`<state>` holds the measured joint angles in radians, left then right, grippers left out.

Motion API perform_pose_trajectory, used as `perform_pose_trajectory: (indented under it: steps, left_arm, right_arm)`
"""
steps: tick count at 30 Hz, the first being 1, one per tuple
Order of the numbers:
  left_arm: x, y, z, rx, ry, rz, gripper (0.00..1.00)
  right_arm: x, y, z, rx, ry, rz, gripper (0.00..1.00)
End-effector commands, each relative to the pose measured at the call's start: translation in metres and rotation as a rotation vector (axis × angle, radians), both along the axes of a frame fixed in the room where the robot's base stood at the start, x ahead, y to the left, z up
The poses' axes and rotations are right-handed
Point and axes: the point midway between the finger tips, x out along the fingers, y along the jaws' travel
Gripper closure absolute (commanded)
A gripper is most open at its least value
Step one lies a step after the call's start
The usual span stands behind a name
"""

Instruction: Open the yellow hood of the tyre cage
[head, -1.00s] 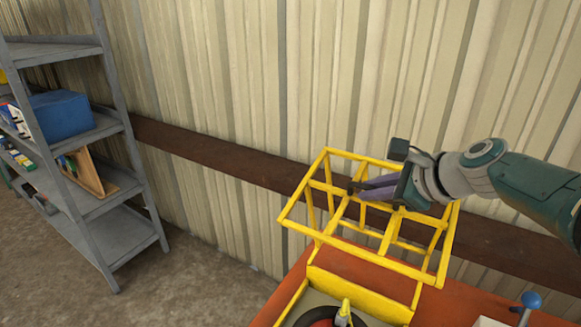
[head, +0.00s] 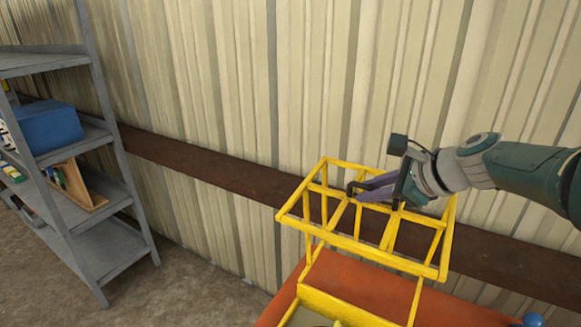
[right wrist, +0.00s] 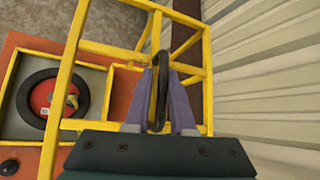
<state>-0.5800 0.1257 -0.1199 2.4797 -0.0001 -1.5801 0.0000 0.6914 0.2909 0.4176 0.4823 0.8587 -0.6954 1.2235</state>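The yellow hood (head: 360,246), an open frame of bars, stands raised above the yellow base frame of the tyre cage (head: 345,308) in the head view. My right gripper (head: 362,188) reaches in from the right over the hood's bars. In the right wrist view its two purple fingers (right wrist: 160,85) lie on either side of a dark handle (right wrist: 161,70) and look shut on it. The wheel with a black tyre and red centre (right wrist: 53,98) lies in the cage base at left in the right wrist view. My left gripper is not in view.
The cage stands on an orange-red surface (head: 360,282). A corrugated wall (head: 230,90) with a brown horizontal beam (head: 215,175) is close behind. A grey shelf unit (head: 112,262) with a blue box (head: 50,128) stands at left. Bare floor lies between shelf and cage.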

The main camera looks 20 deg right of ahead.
Motion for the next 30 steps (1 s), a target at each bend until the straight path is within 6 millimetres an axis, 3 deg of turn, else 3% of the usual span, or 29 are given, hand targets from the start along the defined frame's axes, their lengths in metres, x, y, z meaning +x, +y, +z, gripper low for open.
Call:
perform_pose_trajectory:
  steps: [8, 13, 21, 30]
  left_arm:
    - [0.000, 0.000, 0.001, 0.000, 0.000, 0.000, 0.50]
    - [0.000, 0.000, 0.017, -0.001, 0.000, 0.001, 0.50]
    - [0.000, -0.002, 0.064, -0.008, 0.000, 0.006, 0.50]
    - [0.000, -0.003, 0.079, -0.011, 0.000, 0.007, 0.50]
  right_arm:
    - [0.000, 0.000, 0.000, -0.001, 0.001, 0.000, 0.74]
    - [-0.008, -0.002, 0.011, -0.001, 0.001, -0.002, 0.74]
    - [-0.042, -0.010, 0.042, -0.003, 0.002, 0.000, 0.74]
    - [-0.070, -0.016, 0.059, -0.001, 0.001, 0.000, 0.74]
